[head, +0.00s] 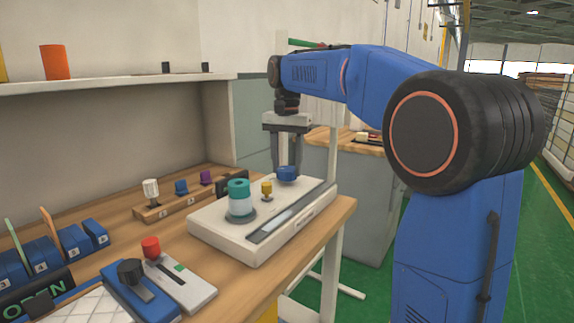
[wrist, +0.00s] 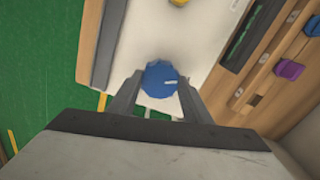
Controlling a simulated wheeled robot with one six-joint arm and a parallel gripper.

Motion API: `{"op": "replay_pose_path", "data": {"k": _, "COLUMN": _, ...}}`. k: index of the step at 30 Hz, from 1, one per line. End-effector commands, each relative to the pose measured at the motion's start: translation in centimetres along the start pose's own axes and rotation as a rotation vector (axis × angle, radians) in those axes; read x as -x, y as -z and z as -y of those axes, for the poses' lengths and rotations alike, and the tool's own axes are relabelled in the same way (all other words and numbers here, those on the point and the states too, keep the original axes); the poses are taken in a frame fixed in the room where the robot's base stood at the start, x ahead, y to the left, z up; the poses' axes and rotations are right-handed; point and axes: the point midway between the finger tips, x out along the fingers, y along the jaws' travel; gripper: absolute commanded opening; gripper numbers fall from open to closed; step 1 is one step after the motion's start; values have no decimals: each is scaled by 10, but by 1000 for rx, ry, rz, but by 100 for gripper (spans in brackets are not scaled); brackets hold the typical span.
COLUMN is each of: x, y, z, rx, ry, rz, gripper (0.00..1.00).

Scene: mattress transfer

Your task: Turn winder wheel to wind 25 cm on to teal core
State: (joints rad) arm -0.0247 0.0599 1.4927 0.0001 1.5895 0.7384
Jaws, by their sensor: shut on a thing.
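The white winder base (head: 215,232) stands on the wooden bench. The teal core (head: 238,185) stands upright on a grey disc at its near left, with a pale white band around its lower part. A small yellow post (head: 267,188) stands between the core and the blue winder wheel (head: 287,175). My gripper (head: 287,172) points down at the far end of the base, shut on the blue wheel. In the wrist view the wheel (wrist: 162,79), with a white mark on its right side, sits between my two fingertips (wrist: 161,82). The teal core is outside the wrist view.
A wooden rack (head: 180,205) with white, blue and purple spools stands behind the base. Blue holders (head: 45,252), a red-knobbed device (head: 180,280) and a black-knobbed blue device (head: 140,290) are at the left front. The bench edge (head: 310,245) lies close right of the base.

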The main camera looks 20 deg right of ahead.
Motion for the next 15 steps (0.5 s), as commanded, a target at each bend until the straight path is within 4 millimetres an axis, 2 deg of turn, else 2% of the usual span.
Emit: {"op": "replay_pose_path", "data": {"k": 15, "x": 1, "y": 1, "z": 1, "rx": -443, "ry": 3, "rz": -3, "gripper": 22}}
